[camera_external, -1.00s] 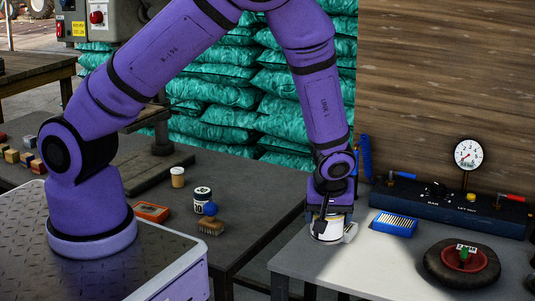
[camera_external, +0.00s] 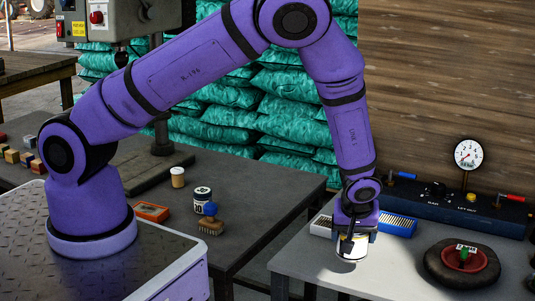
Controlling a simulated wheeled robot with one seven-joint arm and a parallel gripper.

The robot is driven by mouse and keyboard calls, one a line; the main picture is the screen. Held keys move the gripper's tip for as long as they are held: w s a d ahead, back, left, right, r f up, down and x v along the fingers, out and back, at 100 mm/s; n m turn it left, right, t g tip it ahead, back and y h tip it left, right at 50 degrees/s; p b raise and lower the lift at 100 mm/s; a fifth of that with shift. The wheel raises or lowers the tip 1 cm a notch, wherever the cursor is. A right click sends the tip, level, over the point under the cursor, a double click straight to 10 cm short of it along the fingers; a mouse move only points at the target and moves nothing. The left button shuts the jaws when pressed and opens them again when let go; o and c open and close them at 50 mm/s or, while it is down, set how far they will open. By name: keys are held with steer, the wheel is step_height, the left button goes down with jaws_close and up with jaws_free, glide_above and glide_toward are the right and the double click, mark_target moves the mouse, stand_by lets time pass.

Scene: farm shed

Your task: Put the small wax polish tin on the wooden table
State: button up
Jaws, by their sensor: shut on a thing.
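My gripper (camera_external: 352,240) points down over the light grey table at the right, shut on a small white tin (camera_external: 351,251). The tin has a dark band and looks upright. I take it for the wax polish tin, but its label is too small to read. Its underside is at or just above the tabletop; I cannot tell whether it touches. The fingers cover its upper part. A brown wooden table (camera_external: 28,82) stands at the far left back, behind my base.
The light grey table (camera_external: 318,262) holds a white tray (camera_external: 322,227), a blue box (camera_external: 396,224), a round black-and-red item (camera_external: 461,262) and a gauge panel (camera_external: 450,208). The dark middle table (camera_external: 262,205) holds jars, a brush (camera_external: 210,226) and an orange box (camera_external: 151,212).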

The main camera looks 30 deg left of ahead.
steer(key=w+d, duration=0.1)
steer(key=w, duration=0.1)
steer(key=w+d, duration=0.4)
steer(key=shift+w+f, duration=0.4)
steer(key=shift+w+d+f, duration=0.15)
steer(key=shift+f, duration=1.6)
steer(key=shift+f, duration=0.1)
steer(key=o, duration=1)
steer(key=shift+o, duration=0.2)
